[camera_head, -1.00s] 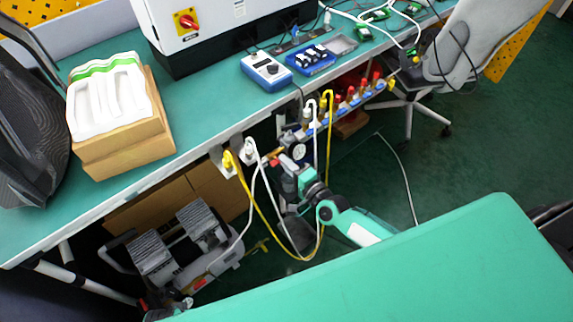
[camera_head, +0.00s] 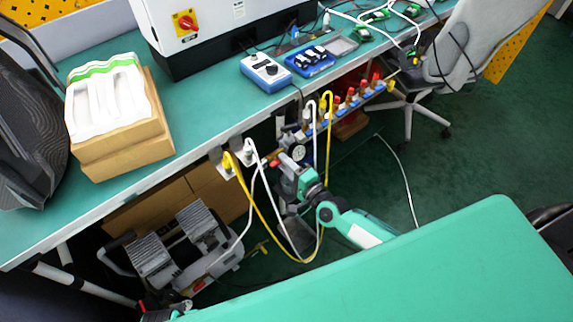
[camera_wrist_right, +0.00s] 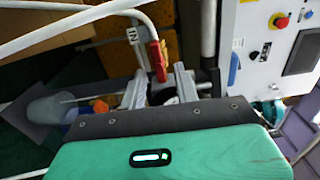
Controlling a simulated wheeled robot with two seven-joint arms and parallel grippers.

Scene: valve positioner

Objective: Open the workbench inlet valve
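The inlet valve's red lever (camera_head: 277,160) is under the bench's front edge, beside a round pressure gauge (camera_head: 299,152). In the right wrist view the red lever (camera_wrist_right: 158,58) stands roughly upright on a pipe fitting, just beyond the gap between my fingertips. My right gripper (camera_wrist_right: 159,78) is open, with one finger on each side of that gap. The head view shows my right gripper (camera_head: 285,166) close to the valve, small and partly hidden by hoses. I cannot tell whether a finger touches the lever. My left gripper does not show clearly.
White and yellow hoses (camera_head: 328,125) hang around the valve. A blue manifold with red knobs (camera_head: 350,105) runs to the right under the bench (camera_head: 200,122). A compressor (camera_head: 180,250) stands on the floor at the left. A chair (camera_head: 470,45) is at the right.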

